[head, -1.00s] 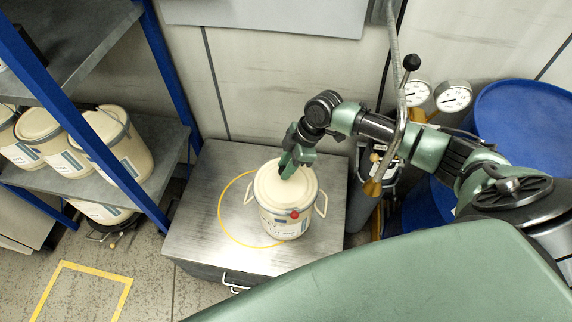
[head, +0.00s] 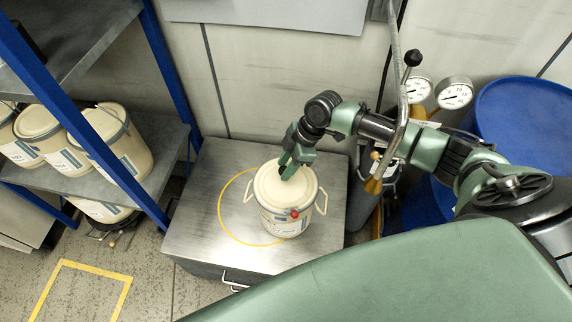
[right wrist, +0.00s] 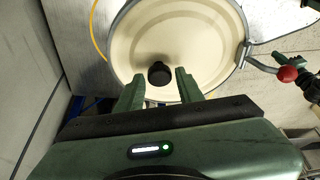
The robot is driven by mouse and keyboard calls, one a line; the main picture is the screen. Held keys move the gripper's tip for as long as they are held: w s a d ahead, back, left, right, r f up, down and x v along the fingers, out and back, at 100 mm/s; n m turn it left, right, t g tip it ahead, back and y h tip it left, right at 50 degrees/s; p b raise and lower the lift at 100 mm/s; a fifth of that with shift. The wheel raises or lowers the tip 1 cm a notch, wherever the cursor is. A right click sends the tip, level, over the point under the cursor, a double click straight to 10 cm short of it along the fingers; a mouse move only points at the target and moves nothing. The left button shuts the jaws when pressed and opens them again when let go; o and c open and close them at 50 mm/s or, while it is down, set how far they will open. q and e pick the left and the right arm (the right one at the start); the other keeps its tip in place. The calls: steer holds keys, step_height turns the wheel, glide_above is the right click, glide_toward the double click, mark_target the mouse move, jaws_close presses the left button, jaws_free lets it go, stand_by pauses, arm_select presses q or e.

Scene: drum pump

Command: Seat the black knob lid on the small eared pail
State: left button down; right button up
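The small eared pail (head: 280,222) is cream with a label and a red ball on its front, and stands upright on the metal table. It has a wire ear on each side. The cream lid (head: 271,186) lies on its top; it also fills the pail's mouth in the right wrist view (right wrist: 200,40). I cannot tell whether it is fully down. Its black knob (right wrist: 159,73) stands just past and between the fingertips of my right gripper (right wrist: 159,82), with gaps on both sides. The right gripper (head: 296,163) is open over the lid. My left gripper is out of view.
The metal table (head: 195,225) bears a yellow ring (head: 221,207) around the pail's left. Blue-posted shelves (head: 175,150) with several larger pails stand at left. Gauges (head: 455,93) and a blue drum (head: 525,115) stand at right. The table's left part is clear.

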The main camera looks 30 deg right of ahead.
steer(key=shift+r, duration=0.1)
steer(key=p+v, duration=0.9)
steer(key=v, duration=0.1)
steer(key=shift+d+r+p, duration=0.25)
steer(key=shift+r+p, duration=0.05)
stand_by(0.4)
steer(key=shift+s, duration=0.1)
stand_by(0.3)
